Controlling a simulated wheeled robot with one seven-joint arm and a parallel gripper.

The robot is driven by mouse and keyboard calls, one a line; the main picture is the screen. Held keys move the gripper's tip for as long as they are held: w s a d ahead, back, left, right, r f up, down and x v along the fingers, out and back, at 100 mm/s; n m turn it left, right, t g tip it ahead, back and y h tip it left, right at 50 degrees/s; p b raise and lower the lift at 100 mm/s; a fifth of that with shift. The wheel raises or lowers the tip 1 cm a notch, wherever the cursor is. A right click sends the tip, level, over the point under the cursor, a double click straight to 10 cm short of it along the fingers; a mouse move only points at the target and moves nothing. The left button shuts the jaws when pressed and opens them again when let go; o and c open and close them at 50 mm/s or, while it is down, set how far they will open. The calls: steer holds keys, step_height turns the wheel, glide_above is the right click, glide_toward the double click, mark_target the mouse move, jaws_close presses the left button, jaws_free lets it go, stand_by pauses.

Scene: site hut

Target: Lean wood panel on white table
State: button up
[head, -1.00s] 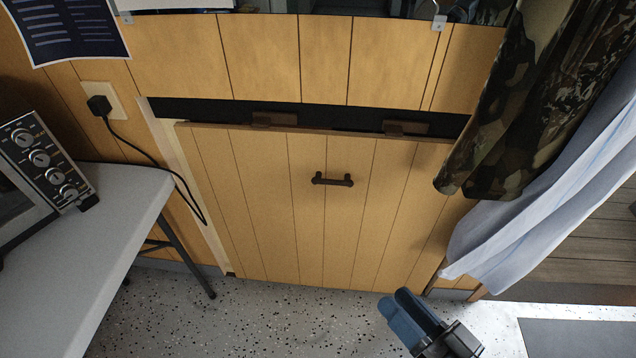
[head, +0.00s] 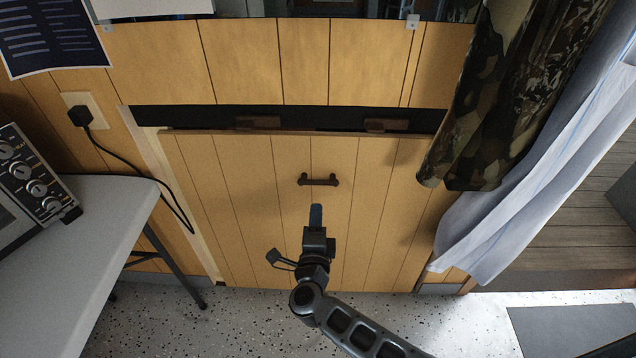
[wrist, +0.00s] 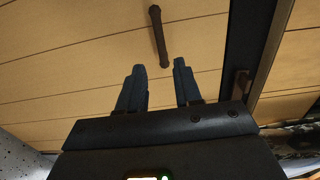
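The wood panel (head: 284,219) is a light plank-patterned board with a dark handle (head: 319,181). It stands near-upright against the wall, its lower edge at the floor and a dark gap above its top edge. The white table (head: 73,228) is at the left. My gripper (head: 316,208) is in front of the panel, just below the handle. In the wrist view its two blue fingers (wrist: 160,72) are spread with nothing between them, and the handle (wrist: 159,36) shows just beyond the fingertips. The gripper is apart from the handle.
A device with knobs (head: 36,177) sits on the table, and a black cable (head: 128,168) runs from a wall socket behind it. Camouflage cloth (head: 493,94) and a pale curtain (head: 520,185) hang at the right. Speckled floor (head: 245,325) is clear before the panel.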

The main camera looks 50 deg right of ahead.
mark_target(318, 184)
steer(key=b+x, duration=0.4)
steer(key=x, duration=0.8)
steer(key=shift+w+d+f, duration=0.1)
steer(key=shift+w+d, duration=0.05)
steer(key=shift+d, duration=0.15)
steer(key=shift+c, duration=0.4)
jaws_close()
stand_by(0.7)
steer(key=shift+r, duration=0.2)
